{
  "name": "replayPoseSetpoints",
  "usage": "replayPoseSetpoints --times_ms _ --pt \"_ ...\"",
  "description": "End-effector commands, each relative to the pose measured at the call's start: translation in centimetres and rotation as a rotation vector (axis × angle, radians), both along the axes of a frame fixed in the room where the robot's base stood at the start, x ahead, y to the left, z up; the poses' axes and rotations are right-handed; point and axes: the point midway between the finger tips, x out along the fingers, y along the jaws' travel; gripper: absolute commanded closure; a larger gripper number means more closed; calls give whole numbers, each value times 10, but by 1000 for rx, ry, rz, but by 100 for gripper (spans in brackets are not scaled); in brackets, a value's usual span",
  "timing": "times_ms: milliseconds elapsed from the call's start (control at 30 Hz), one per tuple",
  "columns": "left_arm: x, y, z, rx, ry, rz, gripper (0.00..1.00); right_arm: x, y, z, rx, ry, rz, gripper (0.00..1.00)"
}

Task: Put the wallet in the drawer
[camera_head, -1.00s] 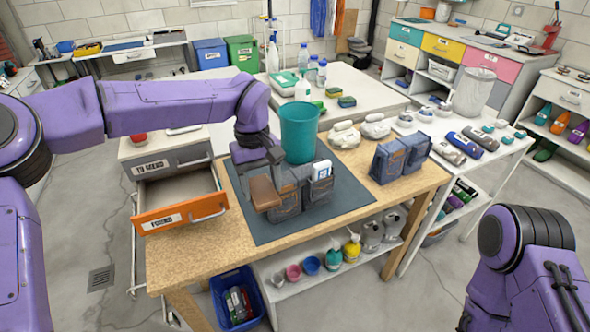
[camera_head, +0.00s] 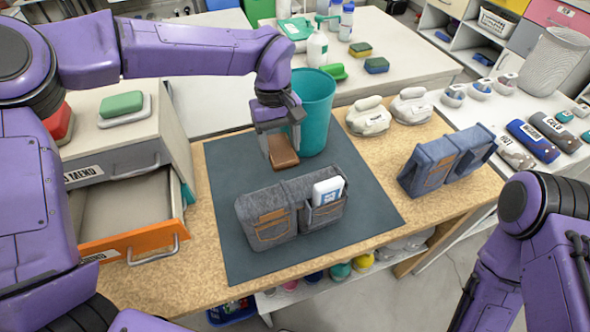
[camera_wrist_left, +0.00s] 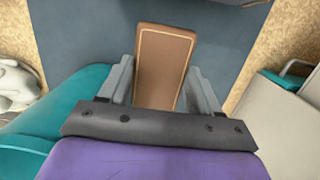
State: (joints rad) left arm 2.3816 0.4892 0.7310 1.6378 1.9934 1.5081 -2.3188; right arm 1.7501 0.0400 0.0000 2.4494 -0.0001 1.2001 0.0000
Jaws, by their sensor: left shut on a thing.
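The brown wallet (camera_head: 283,151) is in my left gripper (camera_head: 279,140), above the back part of the dark mat, in front of the teal bin. In the left wrist view, the wallet (camera_wrist_left: 163,65) sits between the two grey fingers (camera_wrist_left: 158,85). The open drawer (camera_head: 133,243) has an orange front and a metal handle. It is at the lower left of the head view, left of the wallet, and my left arm hides part of it. My right arm shows at the right edge, but its gripper is out of view.
A grey pouch organizer (camera_head: 270,222) with a white item stands on the mat (camera_head: 368,212). A blue-grey organizer (camera_head: 440,165) stands to the right. The teal bin (camera_head: 318,105) is close behind the wallet. A green sponge (camera_head: 121,103) lies on the drawer cabinet.

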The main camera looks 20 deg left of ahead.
Motion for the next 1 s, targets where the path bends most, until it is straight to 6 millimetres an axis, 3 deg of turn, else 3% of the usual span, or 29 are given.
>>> replayPoseSetpoints --times_ms 200,467,867,900,933,1000 --pt "3 0 -47 1 7 -1 68 -1 0 2 0 2 0 46" --pt "6 0 -92 2 13 0 68 0 0 4 0 0 0 46" --pt "6 0 -100 0 11 -1 68 0 0 4 1 1 0 46" --pt "6 0 -100 0 11 -1 24 0 0 4 1 1 0 46" --pt "6 0 -100 0 10 -1 14 0 0 4 1 1 0 46" --pt "6 0 -100 0 10 -1 12 0 0 4 0 0 0 46"
